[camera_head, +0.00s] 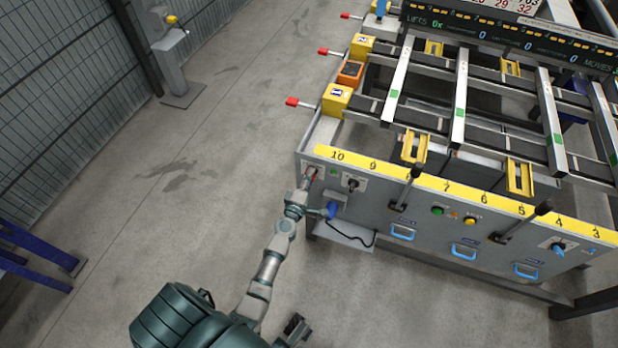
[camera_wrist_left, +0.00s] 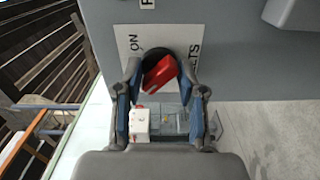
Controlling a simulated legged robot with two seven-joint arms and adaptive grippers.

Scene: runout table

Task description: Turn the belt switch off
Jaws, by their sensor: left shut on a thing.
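The belt switch (camera_wrist_left: 160,72) is a red knob on a dark round base. It sits on a white plate on the grey panel, with "ON" to its left and part of "BELTS" to its right. My left gripper (camera_wrist_left: 164,84) is shut on the red knob, a fingertip on each side. The knob looks tilted. In the head view, my left gripper (camera_head: 302,192) reaches the left end of the table's front panel, and the switch's plate (camera_head: 311,172) shows just above it. A dark part at the bottom may be my right gripper (camera_head: 295,329); its jaws are unclear.
The runout table's front (camera_head: 420,215) carries a black knob (camera_head: 352,184), levers, a green button (camera_head: 437,210) and blue handles (camera_head: 402,232). A yellow numbered strip (camera_head: 460,194) runs along its edge. A post (camera_head: 170,60) stands at the back left.

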